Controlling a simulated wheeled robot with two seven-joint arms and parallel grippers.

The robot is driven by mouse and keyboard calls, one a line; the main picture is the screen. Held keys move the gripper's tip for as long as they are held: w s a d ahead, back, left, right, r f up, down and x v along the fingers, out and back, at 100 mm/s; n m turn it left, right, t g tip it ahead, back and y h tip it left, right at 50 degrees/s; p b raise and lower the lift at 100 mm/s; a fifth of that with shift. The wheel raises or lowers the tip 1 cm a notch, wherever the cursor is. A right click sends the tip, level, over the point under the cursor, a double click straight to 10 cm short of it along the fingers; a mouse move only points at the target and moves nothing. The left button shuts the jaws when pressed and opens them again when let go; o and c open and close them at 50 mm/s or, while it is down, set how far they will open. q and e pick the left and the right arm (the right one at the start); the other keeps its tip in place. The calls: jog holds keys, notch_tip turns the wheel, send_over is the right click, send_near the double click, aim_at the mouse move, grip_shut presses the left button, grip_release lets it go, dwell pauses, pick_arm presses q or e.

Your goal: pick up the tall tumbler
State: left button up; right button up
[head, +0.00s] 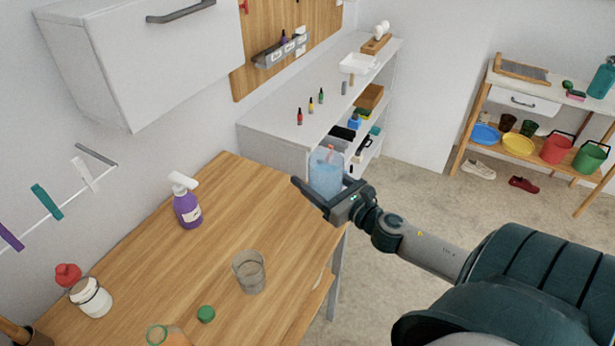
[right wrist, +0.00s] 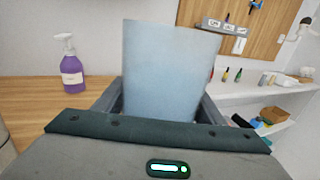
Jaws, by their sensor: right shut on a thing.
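The tall tumbler (head: 325,173) is a pale blue translucent cup. My right gripper (head: 322,190) is shut on it near the far right end of the wooden table (head: 235,185). In the right wrist view the tumbler (right wrist: 170,70) stands upright between the two fingers, its upper part above them. I cannot tell whether its base touches the table. My left gripper is not in view.
A white shelf unit (head: 270,125) with small bottles is behind the tumbler.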

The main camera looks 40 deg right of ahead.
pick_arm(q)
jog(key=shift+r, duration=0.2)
pick_arm(e)
jog(key=shift+s+d+r, duration=0.4)
jog(key=shift+r, duration=0.1)
dwell(0.5)
